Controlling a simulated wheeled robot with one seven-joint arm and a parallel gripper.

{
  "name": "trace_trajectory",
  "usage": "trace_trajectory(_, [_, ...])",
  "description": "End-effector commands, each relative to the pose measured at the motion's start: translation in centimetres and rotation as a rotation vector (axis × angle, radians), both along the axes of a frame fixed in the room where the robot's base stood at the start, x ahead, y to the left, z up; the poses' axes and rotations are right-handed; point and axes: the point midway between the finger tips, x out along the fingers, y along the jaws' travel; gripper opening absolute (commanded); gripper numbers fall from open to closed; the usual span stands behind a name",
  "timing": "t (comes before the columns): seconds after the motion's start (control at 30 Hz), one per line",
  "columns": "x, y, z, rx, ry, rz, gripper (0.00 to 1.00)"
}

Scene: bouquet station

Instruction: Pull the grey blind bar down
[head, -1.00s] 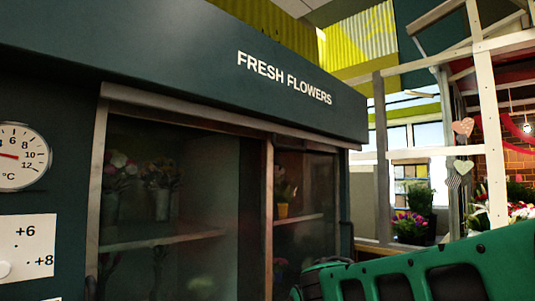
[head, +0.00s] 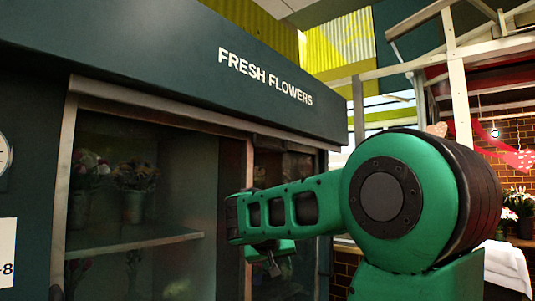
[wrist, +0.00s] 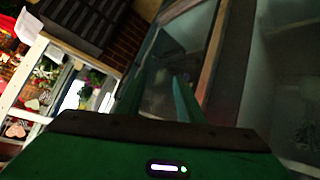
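The grey blind bar (head: 190,117) runs along the top of the flower cabinet's front, just under the "FRESH FLOWERS" fascia. It is up, with the glass front showing below it. I cannot clearly make it out in the wrist view. My gripper (head: 273,266) is small and partly hidden by my forearm in the head view. It hangs in front of the cabinet, well below the bar and not touching it. In the wrist view my gripper (wrist: 157,88) shows two green fingers standing apart, with nothing between them.
The cabinet (head: 150,190) has dark glass with flower pots (head: 133,190) on a shelf (head: 130,243) inside. A round dial (head: 4,155) is at the left edge. A white timber frame and a brick wall (head: 345,275) stand at the right. My arm covers the right middle.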

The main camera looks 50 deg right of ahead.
Motion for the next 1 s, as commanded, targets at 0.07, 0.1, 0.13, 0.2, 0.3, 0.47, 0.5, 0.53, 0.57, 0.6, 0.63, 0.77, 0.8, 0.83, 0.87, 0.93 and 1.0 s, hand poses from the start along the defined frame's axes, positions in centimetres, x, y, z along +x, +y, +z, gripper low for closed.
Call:
trace_trajectory(0.07, [4.5,-2.3,6.6,-0.183,-0.099,-0.041,0.34])
trace_trajectory(0.1, [6.1,-3.1,10.0,-0.276,-0.147,-0.068,0.34])
trace_trajectory(0.13, [7.2,-3.5,12.5,-0.347,-0.180,-0.087,0.34])
trace_trajectory(0.2, [9.0,-3.7,18.0,-0.500,-0.251,-0.131,0.34])
trace_trajectory(0.3, [10.4,-2.7,24.4,-0.687,-0.328,-0.194,0.34])
trace_trajectory(0.47, [10.7,-0.4,30.5,-0.887,-0.394,-0.268,0.34])
trace_trajectory(0.5, [10.8,0.1,31.4,-0.916,-0.403,-0.280,0.34])
trace_trajectory(0.53, [10.7,0.4,31.9,-0.934,-0.407,-0.288,0.34])
trace_trajectory(0.57, [10.7,0.6,32.3,-0.947,-0.411,-0.293,0.34])
trace_trajectory(0.6, [10.6,0.7,32.6,-0.961,-0.415,-0.299,0.34])
trace_trajectory(0.63, [10.6,0.7,32.8,-0.967,-0.415,-0.303,0.34])
trace_trajectory(0.77, [10.6,-0.4,33.4,-0.972,-0.417,-0.308,0.34])
trace_trajectory(0.8, [10.6,-0.9,33.6,-0.972,-0.416,-0.309,0.34])
trace_trajectory(0.83, [10.7,-1.4,33.8,-0.972,-0.416,-0.308,0.34])
trace_trajectory(0.87, [10.7,-1.9,34.0,-0.972,-0.416,-0.309,0.34])
trace_trajectory(0.93, [10.9,-3.1,34.5,-0.971,-0.417,-0.310,0.34])
trace_trajectory(1.0, [11.0,-4.3,35.0,-0.972,-0.415,-0.310,0.34])
